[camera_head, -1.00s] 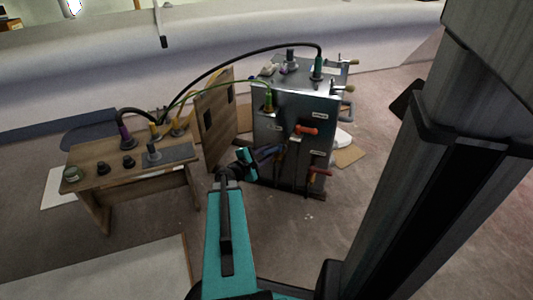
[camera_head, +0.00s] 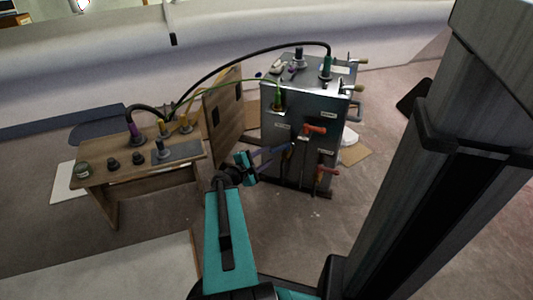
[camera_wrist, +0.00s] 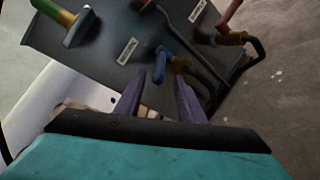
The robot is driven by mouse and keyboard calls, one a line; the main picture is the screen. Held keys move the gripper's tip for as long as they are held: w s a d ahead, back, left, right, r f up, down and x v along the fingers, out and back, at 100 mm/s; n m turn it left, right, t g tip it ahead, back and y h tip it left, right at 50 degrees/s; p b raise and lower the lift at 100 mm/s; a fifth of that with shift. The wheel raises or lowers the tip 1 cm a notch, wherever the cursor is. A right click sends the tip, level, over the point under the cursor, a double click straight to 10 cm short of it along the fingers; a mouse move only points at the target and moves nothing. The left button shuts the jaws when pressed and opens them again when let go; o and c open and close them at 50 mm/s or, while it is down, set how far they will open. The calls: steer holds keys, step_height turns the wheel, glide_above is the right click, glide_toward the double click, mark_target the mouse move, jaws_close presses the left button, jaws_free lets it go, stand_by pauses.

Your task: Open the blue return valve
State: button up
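Contact is not apparent. In the head view my gripper (camera_head: 285,149) is in front of the cabinet (camera_head: 305,103), and the blue handle is hard to make out there behind the fingers.
A red-handled valve (camera_wrist: 230,15) is near the blue one; the head view shows an orange handle (camera_head: 315,130) above and a red one (camera_head: 327,170) lower right. A wooden panel (camera_head: 222,120) stands left of the cabinet. Cables run to a wooden bench (camera_head: 110,175). Floor in front is clear.

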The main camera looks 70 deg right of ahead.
steer(key=shift+w+a+r+p, duration=0.3)
steer(key=shift+a+p, duration=0.25)
steer(key=shift+p, duration=0.5)
steer(key=shift+w+a+f, duration=0.1)
steer(key=shift+a, duration=0.05)
